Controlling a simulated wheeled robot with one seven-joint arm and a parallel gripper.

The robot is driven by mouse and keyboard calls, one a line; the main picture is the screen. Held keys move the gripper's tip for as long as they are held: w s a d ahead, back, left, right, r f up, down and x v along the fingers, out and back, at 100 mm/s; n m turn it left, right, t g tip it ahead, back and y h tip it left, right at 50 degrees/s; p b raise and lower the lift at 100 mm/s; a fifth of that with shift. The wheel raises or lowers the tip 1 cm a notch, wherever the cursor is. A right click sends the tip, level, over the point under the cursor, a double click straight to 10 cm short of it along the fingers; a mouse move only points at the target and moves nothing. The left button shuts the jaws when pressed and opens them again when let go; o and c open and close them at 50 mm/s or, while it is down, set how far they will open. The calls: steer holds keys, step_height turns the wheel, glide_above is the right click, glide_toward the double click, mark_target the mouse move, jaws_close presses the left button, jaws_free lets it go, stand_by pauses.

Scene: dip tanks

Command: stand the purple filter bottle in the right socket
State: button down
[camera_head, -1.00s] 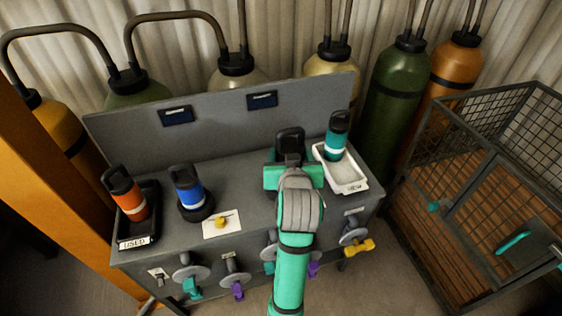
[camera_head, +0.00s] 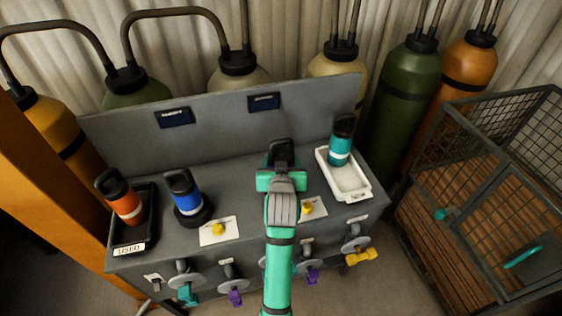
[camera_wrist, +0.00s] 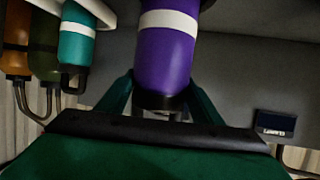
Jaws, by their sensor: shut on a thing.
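The purple filter bottle (camera_wrist: 166,50) has a white band and fills the upper middle of the wrist view. My gripper (camera_head: 281,180) is shut on it, with a green finger on either side in the wrist view. In the head view only the bottle's black looped cap (camera_head: 281,152) shows above my gripper, over the right half of the bench; its body is hidden. It looks roughly upright. The right socket is hidden behind my gripper and arm, so I cannot tell whether the bottle's base touches it. The left socket (camera_head: 194,217) holds a blue bottle (camera_head: 183,191).
A teal bottle (camera_head: 341,142) stands in a white tray (camera_head: 356,193) right of my gripper. An orange bottle (camera_head: 121,196) stands in the black USED tray (camera_head: 129,247). Coloured valve handles line the bench front. A mesh cage (camera_head: 480,190) stands at right, gas cylinders behind.

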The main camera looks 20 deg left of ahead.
steer(key=shift+s+f, duration=0.15)
steer(key=shift+f, duration=0.35)
steer(key=shift+a+f, duration=0.1)
steer(key=shift+f, duration=0.5)
steer(key=c, duration=0.5)
jaws_free()
steer(key=shift+c, duration=0.2)
